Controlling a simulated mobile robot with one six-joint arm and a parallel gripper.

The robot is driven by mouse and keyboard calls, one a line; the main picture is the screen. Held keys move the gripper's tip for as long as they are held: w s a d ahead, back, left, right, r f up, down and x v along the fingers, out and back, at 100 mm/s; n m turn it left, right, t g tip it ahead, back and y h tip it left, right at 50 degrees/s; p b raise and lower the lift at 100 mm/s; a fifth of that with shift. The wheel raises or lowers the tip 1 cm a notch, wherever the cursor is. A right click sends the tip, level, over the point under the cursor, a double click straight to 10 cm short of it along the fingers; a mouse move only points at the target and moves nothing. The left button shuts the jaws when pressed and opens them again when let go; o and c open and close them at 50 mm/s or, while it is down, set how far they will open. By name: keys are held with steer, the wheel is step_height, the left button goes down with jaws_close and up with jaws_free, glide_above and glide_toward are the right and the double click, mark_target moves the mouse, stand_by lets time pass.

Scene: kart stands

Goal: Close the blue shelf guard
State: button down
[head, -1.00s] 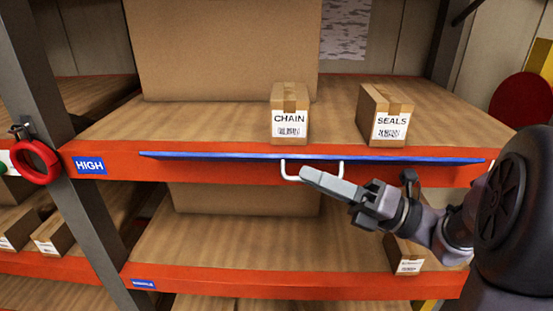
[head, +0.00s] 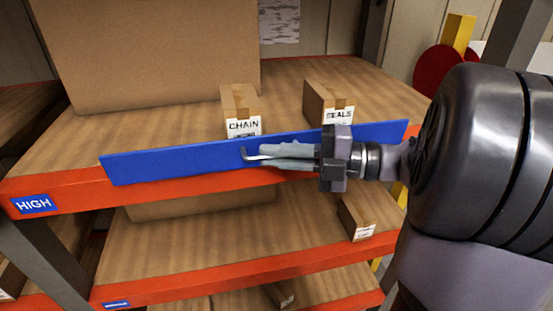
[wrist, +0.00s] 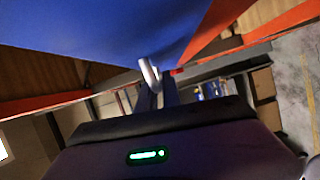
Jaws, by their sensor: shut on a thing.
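The blue shelf guard (head: 200,160) is a long flat panel along the front edge of the shelf marked HIGH. Its broad face shows, and it stands raised in front of the lower parts of the CHAIN box (head: 240,112) and the SEALS box (head: 328,104). My gripper (head: 262,154) is shut on the guard's light metal handle, coming in from the right. In the wrist view the handle (wrist: 150,75) sits at the fingers, with the guard's blue face (wrist: 120,30) filling the top. The fingers hide part of the handle.
A large cardboard box (head: 150,50) stands at the back left of the shelf. The orange shelf beam (head: 80,192) runs under the guard. A lower shelf (head: 200,245) holds a small box (head: 356,215) at right. A grey post stands at upper right.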

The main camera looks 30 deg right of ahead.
steer(key=shift+w+d+r+m, duration=0.1)
steer(key=shift+w+r+m, duration=0.1)
steer(key=shift+m, duration=0.2)
stand_by(0.3)
steer(key=c, duration=1.5)
jaws_free()
steer(key=shift+w, duration=0.1)
